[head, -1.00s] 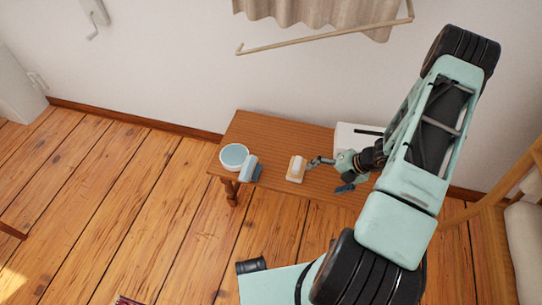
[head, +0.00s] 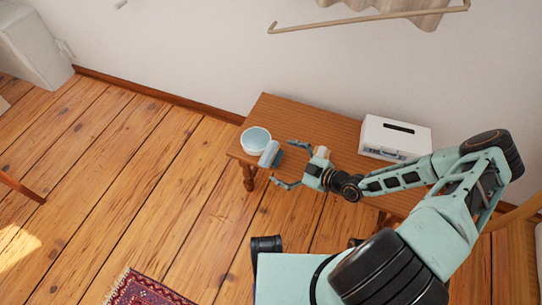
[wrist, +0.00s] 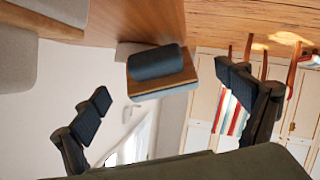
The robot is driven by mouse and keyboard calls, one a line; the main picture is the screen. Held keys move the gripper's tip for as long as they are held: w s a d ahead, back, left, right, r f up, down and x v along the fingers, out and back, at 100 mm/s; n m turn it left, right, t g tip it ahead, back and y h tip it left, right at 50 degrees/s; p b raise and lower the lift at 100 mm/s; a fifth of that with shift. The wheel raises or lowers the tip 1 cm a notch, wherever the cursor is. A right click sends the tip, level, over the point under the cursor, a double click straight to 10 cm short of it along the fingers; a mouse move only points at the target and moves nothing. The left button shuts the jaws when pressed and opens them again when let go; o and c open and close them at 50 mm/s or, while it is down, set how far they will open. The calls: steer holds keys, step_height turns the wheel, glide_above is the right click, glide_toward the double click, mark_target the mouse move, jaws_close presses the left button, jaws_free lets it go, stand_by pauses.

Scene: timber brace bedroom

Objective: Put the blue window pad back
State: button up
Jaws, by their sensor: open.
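The blue window pad (head: 270,154) lies at the left end of the wooden bench, right beside a bowl. In the wrist view the pad (wrist: 156,63) shows a dark rounded grip on a wooden board with a pale underside. My gripper (head: 283,163) is open, its two fingers spread wide on either side of the pad's near end. In the wrist view my gripper (wrist: 165,88) is empty, and the pad lies between and beyond the fingertips, apart from them.
A pale bowl (head: 256,139) touches or nearly touches the pad. A cream block (head: 322,153) stands behind my gripper, partly hidden. A white slotted box (head: 396,133) stands on the bench (head: 300,117) at right. A patterned rug (head: 145,290) lies on the floor.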

mark_target(275, 156)
steer(key=x, duration=0.1)
steer(key=b+x, duration=0.1)
steer(key=x, duration=0.3)
steer(key=shift+w+a+r+b, duration=0.2)
steer(key=shift+a+b, duration=0.05)
steer(key=shift+b, duration=0.05)
steer(key=c, duration=1.4)
